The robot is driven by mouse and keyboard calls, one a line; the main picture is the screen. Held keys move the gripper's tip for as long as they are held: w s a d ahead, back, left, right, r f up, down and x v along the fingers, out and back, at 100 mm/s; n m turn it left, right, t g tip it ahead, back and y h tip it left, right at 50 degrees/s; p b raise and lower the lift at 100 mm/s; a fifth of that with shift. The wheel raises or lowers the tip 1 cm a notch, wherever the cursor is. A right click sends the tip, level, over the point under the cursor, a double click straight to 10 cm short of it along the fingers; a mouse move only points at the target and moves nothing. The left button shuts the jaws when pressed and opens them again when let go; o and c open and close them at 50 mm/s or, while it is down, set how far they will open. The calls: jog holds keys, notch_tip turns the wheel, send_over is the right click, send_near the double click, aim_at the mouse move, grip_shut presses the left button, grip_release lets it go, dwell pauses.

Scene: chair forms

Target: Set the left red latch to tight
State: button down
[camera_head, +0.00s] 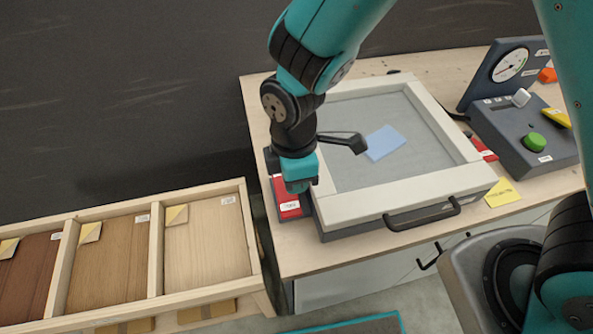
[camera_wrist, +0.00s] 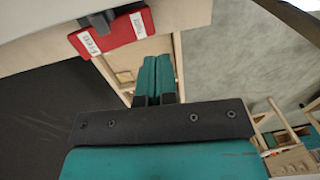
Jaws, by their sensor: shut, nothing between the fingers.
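The left red latch (camera_head: 288,203) is a red plate with a white label at the left side of the grey-framed press, by the table's left edge. In the wrist view the red plate (camera_wrist: 118,36) carries two white labels; one seems to read "FREE", the other is too small to read surely. A dark lever (camera_wrist: 101,22) lies along the plate's edge between the labels. My gripper (camera_head: 298,188) is shut and empty, close beside the latch. Its closed teal fingers (camera_wrist: 157,62) appear just off the plate; I cannot tell whether they touch.
The framed lid (camera_head: 455,181) has a black front handle (camera_head: 422,215) and a blue sheet (camera_head: 384,143) on its surface. A second red latch (camera_head: 483,149) sits at the right. A control box (camera_head: 520,140) stands beyond it. A wooden tray (camera_head: 255,262) with veneer panels is at left.

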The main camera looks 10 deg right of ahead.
jog(key=shift+s+r, duration=0.2)
jog(key=shift+r, duration=0.7)
jog(key=shift+s+r, duration=0.2)
jog(key=shift+r, duration=0.65)
jog(key=s+d+r+m+y, duration=0.1)
jog(key=s+d+r+m, duration=0.1)
jog(key=d+r+m, duration=0.1)
jog(key=s+d+r+m+y, duration=0.1)
jog(key=s+d+r+m, duration=0.2)
jog(key=r+m, duration=0.2)
jog(key=s+d+r+m+t+y, duration=0.1)
jog(key=s+d+r+m+y, duration=0.1)
jog(key=r, duration=0.6)
jog(key=shift+s+d+r+m, duration=0.3)
jog(key=shift+s+d+m, duration=0.25)
jog(key=shift+d+m, duration=0.35)
jog(key=shift+a, duration=0.2)
